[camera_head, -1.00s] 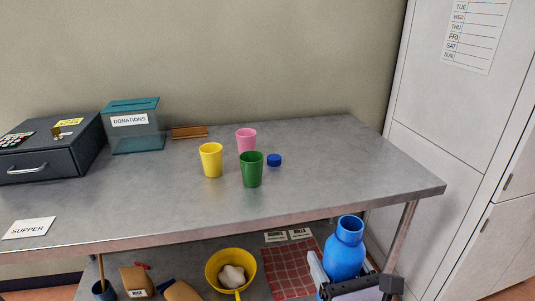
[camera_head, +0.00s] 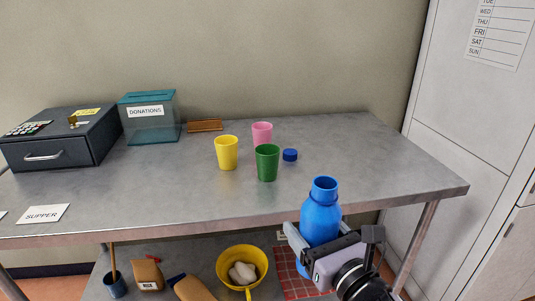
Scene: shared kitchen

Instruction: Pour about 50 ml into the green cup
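The green cup (camera_head: 267,163) stands upright on the metal table, in front of a pink cup (camera_head: 262,132) and to the right of a yellow cup (camera_head: 227,153). A blue bottle (camera_head: 321,212) without a cap is upright at the table's front edge, with its mouth above the tabletop level. My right gripper (camera_head: 312,243) is around the bottle's lower body and appears shut on it; the far finger is partly hidden. A blue cap (camera_head: 290,155) lies on the table to the right of the green cup. My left gripper is out of view.
The metal table (camera_head: 160,195) is clear in front of the cups. A cash register (camera_head: 60,138), a donations box (camera_head: 150,118) and a supper card (camera_head: 43,213) are on its left. A white cabinet (camera_head: 455,130) stands at right.

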